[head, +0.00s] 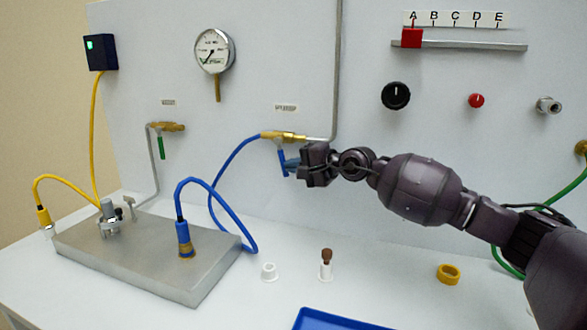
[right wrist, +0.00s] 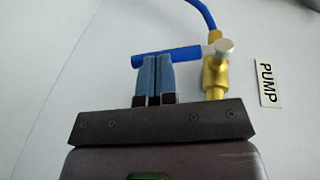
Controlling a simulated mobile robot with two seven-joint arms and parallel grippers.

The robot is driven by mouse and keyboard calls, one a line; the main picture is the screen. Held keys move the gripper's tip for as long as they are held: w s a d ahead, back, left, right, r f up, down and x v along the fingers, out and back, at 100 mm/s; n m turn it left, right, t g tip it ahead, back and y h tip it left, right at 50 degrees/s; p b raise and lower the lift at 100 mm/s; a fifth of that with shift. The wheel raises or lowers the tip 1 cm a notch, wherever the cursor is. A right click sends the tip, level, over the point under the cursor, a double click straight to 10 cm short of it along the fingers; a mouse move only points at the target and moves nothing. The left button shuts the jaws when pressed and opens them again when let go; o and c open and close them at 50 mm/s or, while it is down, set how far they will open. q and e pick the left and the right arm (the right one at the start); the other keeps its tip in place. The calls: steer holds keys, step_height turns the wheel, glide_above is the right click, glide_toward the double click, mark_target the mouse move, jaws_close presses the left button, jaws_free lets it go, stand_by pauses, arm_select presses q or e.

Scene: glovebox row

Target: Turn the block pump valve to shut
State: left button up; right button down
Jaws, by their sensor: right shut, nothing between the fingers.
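The valve with the blue handle has a brass body (head: 284,136) on the wall panel, lying level with a blue hose on its left. Its blue handle (head: 282,162) hangs down, across the body. In the right wrist view the handle (right wrist: 183,55) stands square to the brass body (right wrist: 215,77), beside a label reading PUMP (right wrist: 268,84). My right gripper (head: 289,165) is at the handle from the right, its blue fingers (right wrist: 154,60) shut together with nothing between them. The fingertips overlap the handle's outer part; I cannot tell whether they touch. My left gripper is not in view.
A second brass valve with a green handle (head: 161,147) is to the left. A metal block (head: 150,250) with yellow and blue hoses stands on the bench. A gauge (head: 214,51) hangs above. White pieces (head: 269,271), a yellow ring (head: 448,274) and a blue tray (head: 330,320) lie in front.

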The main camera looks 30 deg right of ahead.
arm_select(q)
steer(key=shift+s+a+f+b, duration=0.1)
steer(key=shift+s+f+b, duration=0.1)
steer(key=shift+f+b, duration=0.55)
arm_select(e)
steer(key=shift+w+a+f+t+y, duration=0.3)
steer(key=shift+w+a+f+t, duration=0.15)
steer(key=shift+w+t, duration=0.05)
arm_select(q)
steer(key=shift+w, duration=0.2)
arm_select(e)
steer(key=shift+r, duration=0.1)
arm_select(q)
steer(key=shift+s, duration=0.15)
